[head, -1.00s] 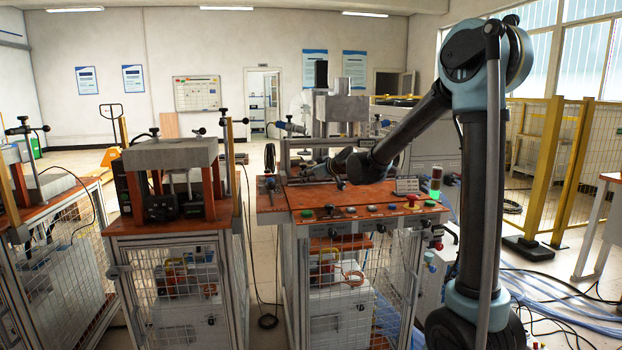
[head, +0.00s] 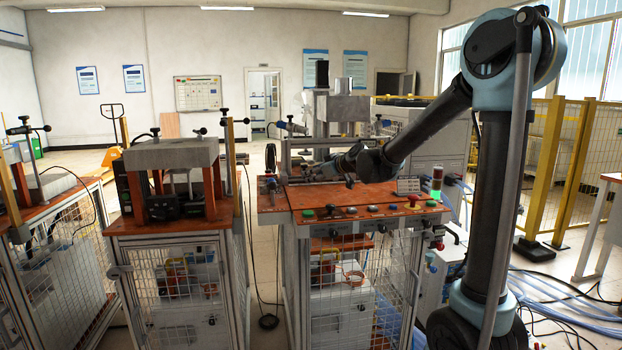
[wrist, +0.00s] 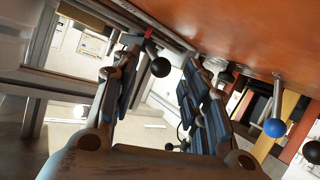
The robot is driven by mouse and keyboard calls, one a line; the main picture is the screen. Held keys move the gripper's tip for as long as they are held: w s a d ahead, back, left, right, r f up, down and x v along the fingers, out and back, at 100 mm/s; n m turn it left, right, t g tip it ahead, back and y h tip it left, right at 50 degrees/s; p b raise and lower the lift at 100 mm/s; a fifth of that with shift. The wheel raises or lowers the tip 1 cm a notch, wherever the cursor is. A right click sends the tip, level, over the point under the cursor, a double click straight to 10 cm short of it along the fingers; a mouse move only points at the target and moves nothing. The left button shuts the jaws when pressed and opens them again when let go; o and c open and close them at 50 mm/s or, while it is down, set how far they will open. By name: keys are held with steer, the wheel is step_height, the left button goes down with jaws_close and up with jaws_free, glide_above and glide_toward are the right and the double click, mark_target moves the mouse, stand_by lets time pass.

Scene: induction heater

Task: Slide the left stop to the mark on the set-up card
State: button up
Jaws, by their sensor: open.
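My gripper (head: 328,171) is over the back left part of the orange bench top, at a metal rail. In the wrist view my gripper (wrist: 157,68) is open, with one finger on each side. A black ball knob (wrist: 160,67) with a red piece beside it shows between the fingertips, next to a metal rail (wrist: 180,28). The fingers do not clearly touch it. I cannot tell for sure whether this knob belongs to the left stop. A small pale card (head: 408,186) stands at the bench's right side; its marking is too small to read.
A blue ball knob (wrist: 274,128) on a lever and another black ball (wrist: 311,152) show at right in the wrist view. Buttons (head: 350,210) line the bench's front edge. A signal light (head: 436,182) glows green at right. Another press bench (head: 170,225) stands left.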

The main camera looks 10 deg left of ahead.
steer(key=shift+v, duration=3.9)
steer(key=shift+s+f, duration=0.1)
